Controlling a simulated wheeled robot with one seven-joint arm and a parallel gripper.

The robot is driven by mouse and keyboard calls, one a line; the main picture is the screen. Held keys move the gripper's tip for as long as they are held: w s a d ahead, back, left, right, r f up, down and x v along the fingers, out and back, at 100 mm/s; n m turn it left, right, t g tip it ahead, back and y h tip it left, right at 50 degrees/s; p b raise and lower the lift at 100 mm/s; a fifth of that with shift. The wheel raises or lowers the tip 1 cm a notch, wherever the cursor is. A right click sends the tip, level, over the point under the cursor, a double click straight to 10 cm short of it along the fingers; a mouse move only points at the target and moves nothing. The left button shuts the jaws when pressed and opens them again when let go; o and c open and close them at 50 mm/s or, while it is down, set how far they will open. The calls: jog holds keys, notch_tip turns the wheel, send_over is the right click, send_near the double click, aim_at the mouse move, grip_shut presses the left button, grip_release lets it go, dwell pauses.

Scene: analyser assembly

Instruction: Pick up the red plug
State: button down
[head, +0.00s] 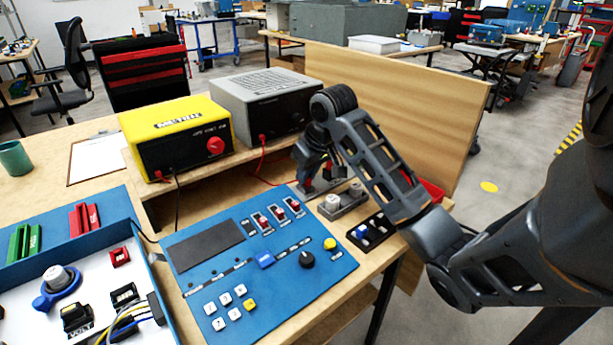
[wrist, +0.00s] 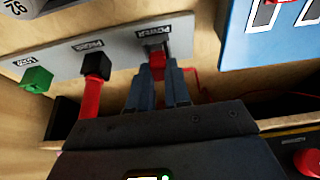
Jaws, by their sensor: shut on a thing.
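The red plug (wrist: 157,65) shows in the wrist view at a dark socket near the right end of a grey labelled strip (wrist: 124,55). My gripper (wrist: 158,82) is closed on it, with one finger on each side. The plug's tip is hidden, so I cannot tell whether it sits in the socket. In the head view, my arm reaches down behind the blue control panel (head: 228,290), and the fingers and plug are largely hidden there.
On the strip, a black connector (wrist: 97,65) with a red piece below it and a green connector (wrist: 37,79) stand left of my gripper. A yellow box (head: 175,130) and a grey box (head: 265,100) stand on the shelf behind. A wooden board (head: 400,100) rises behind my arm.

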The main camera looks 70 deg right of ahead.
jog(key=r, duration=0.4)
jog(key=shift+s+d+r, duration=0.15)
jog(key=shift+s+r, duration=0.1)
jog(key=shift+s, duration=0.15)
jog(key=s+d+r+p, duration=0.2)
jog(key=s+r+p, duration=0.2)
jog(key=s, duration=0.6)
jog(key=shift+s+d+r, duration=0.2)
jog(key=shift+d+r, duration=0.2)
jog(key=shift+r, duration=0.75)
jog(key=c, duration=1.6)
grip_release()
grip_shut()
jog(key=shift+p, duration=0.35)
